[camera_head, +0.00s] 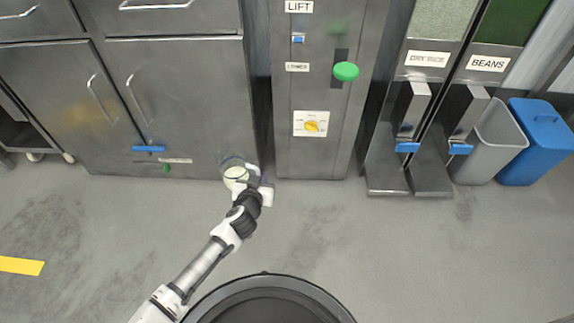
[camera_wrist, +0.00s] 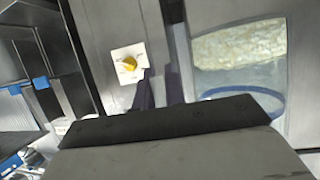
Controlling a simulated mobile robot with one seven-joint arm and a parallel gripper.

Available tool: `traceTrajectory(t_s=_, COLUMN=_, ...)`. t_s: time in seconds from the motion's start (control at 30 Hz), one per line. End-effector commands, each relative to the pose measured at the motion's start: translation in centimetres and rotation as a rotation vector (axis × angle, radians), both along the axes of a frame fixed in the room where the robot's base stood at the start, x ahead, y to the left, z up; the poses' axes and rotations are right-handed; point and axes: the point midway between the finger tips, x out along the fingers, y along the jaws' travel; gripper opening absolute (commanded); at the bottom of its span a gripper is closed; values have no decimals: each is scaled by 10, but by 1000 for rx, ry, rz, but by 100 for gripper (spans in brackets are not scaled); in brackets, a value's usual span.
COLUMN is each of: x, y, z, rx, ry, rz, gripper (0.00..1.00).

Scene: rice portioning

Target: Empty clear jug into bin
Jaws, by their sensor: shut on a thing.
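The clear jug (camera_head: 235,164) is at my gripper (camera_head: 247,182), low in front of the steel cabinets in the head view. Pale, rice-like grains (camera_head: 235,173) show inside it. In the wrist view the jug (camera_wrist: 215,82) fills the right side, with a blue ring (camera_wrist: 262,92) and the pale grains (camera_wrist: 240,50) beyond it. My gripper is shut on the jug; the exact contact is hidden. A grey open bin (camera_head: 497,142) stands at the far right of the head view, well away from the jug. A blue bin (camera_head: 541,142) stands beside it.
The lift panel (camera_head: 323,90) with a green knob (camera_head: 346,71) and yellow dial (camera_head: 311,126) is right of the jug. The rice dispenser (camera_head: 405,125) and beans dispenser (camera_head: 455,118) stand between panel and bins. Open floor (camera_head: 420,250) lies in front.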

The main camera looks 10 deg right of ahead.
Motion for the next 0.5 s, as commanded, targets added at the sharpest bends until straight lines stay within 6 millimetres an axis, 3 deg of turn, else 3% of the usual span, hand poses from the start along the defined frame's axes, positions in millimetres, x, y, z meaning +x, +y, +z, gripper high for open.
traceTrajectory(t_s=0.1, x=-4, y=23, z=7, rx=-2, ry=-1, rz=51, gripper=0)
traceTrajectory(t_s=0.5, x=29, y=16, z=72, rx=-7, ry=0, rz=131, gripper=0)
